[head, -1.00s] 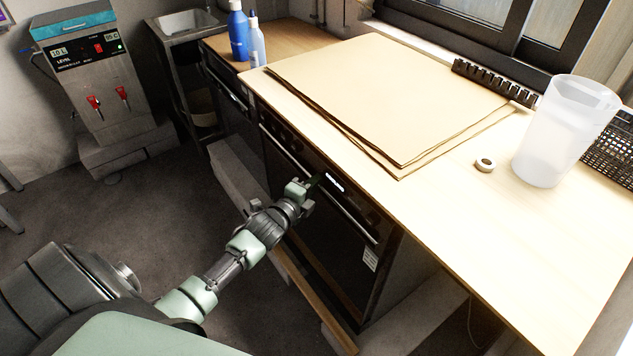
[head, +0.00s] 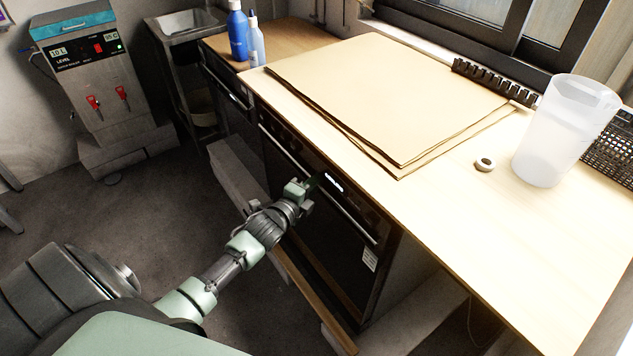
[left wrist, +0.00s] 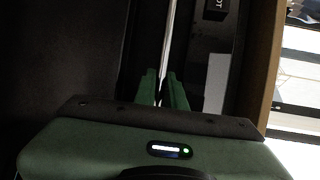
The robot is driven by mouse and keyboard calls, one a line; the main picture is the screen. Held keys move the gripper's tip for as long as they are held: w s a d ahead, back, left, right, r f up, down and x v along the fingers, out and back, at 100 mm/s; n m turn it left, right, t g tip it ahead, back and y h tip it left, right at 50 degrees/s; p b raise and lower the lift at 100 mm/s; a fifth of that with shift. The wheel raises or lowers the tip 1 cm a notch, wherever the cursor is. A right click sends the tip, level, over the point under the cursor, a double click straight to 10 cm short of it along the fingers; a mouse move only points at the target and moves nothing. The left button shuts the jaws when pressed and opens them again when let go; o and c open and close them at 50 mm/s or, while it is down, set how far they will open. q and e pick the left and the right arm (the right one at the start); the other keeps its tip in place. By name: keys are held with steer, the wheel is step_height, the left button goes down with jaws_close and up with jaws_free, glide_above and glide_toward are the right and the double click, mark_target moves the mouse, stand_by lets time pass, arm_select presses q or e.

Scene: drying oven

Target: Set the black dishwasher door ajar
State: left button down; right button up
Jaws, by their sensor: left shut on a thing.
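The black dishwasher door (head: 322,252) is the dark front of the appliance under the wooden counter in the head view. A long bar handle (head: 352,222) runs along its top, below a control strip with a small lit display. My left gripper (head: 306,188) is at this handle, shut on it. In the left wrist view, my two green fingers (left wrist: 161,88) stand either side of the pale handle bar (left wrist: 168,38), with the dark door at the left. I see no clear gap at the door's top edge; the gripper hides part of it. My right gripper is not in view.
Another black appliance front (head: 232,105) is farther left. The wooden counter (head: 500,225) holds brown sheets (head: 390,95), a tape roll (head: 485,164), a translucent beaker (head: 560,130) and blue bottles (head: 239,35). A beige ledge (head: 240,185) runs low by the appliances. Grey floor (head: 100,215) is open at left.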

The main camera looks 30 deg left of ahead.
arm_select(q)
steer(key=s+a+f+t+b, duration=0.1)
steer(key=s+a, duration=0.3)
steer(key=s, duration=0.6)
steer(key=shift+f+n+t+b, duration=0.3)
steer(key=shift+n+t+b, duration=0.1)
steer(key=shift+b, duration=0.35)
steer(key=c, duration=1.8)
jaws_free()
steer(key=shift+w+a, duration=0.1)
steer(key=shift+o, duration=0.2)
steer(key=shift+r, duration=0.1)
steer(key=s, duration=0.7)
steer(key=shift+s+b, duration=0.3)
steer(key=shift+s, duration=0.1)
